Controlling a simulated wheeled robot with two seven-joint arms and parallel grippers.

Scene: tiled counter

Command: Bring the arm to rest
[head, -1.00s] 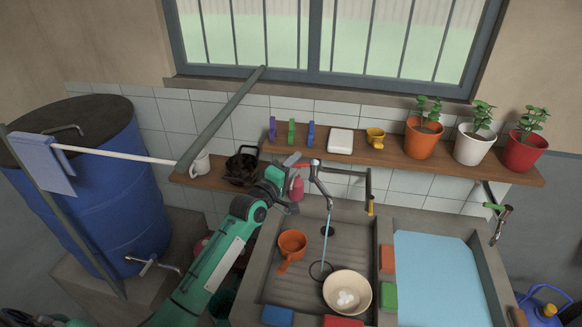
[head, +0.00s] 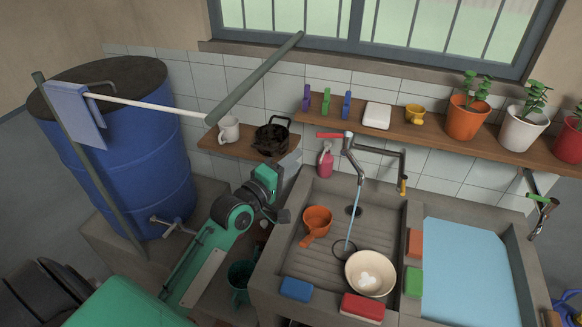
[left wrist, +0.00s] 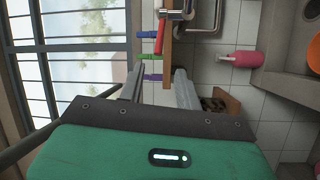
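My left arm comes in from the lower left in the head view. Its gripper (head: 290,165) is left of the sink, near the pink bottle and below the small shelf; its fingers are hard to make out there. In the left wrist view the two grey fingers (left wrist: 160,80) stand apart with nothing held between them. The tap (head: 349,150) with its red lever (head: 330,134) is to the gripper's right, clear of it. A blue stream runs from the tap into the sink. My right gripper is not in view.
The sink (head: 280,255) holds an orange dipper (head: 317,218) and a cream bowl (head: 355,270) with white content. A pink bottle (head: 326,160) stands behind it. A small shelf (head: 215,148) carries a mug and dark pot. A blue barrel (head: 150,160) stands left.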

